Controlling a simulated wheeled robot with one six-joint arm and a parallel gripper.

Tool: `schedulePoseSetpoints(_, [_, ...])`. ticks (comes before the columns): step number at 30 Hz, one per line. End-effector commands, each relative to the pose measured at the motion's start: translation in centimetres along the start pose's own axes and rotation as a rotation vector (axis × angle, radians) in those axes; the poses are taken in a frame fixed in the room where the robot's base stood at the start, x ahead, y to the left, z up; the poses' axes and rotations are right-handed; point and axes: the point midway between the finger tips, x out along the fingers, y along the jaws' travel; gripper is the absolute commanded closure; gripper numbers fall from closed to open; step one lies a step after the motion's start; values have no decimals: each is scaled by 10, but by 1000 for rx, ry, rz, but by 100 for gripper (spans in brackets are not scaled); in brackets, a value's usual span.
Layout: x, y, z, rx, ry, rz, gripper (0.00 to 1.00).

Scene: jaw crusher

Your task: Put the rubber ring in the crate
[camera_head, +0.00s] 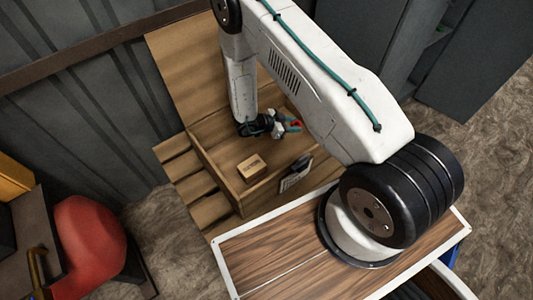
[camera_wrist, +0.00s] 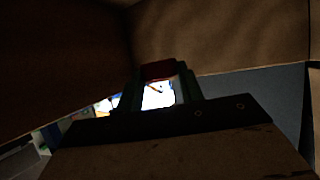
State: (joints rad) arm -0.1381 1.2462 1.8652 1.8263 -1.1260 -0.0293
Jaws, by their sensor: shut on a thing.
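The crate (camera_head: 222,150) is an open wooden box below my arm in the head view. My gripper (camera_head: 293,125) has teal fingers and is over the far right part of the crate, pointing right. It is shut on a small red thing, which I take to be the rubber ring (camera_head: 295,123). In the dark wrist view, the ring (camera_wrist: 159,69) shows as a dull red band between the fingertips (camera_wrist: 160,88). Its full shape is hidden. Brown walls rise close around the gripper there. I cannot tell its exact height over the crate floor.
A small cardboard box (camera_head: 251,168) lies in the crate. A dark and white item (camera_head: 296,174) is at the crate's near right wall. Wooden slats (camera_head: 185,172) lie left of the crate. A red rounded object (camera_head: 90,240) stands at lower left.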

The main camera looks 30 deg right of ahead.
Motion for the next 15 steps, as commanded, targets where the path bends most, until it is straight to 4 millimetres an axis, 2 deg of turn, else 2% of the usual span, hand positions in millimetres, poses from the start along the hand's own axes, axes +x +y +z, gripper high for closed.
schedulePoseSetpoints(4, [0,7,14,31,1,66,84])
schedulePoseSetpoints(12, [20,10,56,36,2,77,84])
schedulePoseSetpoints(15, [23,9,63,36,1,76,85])
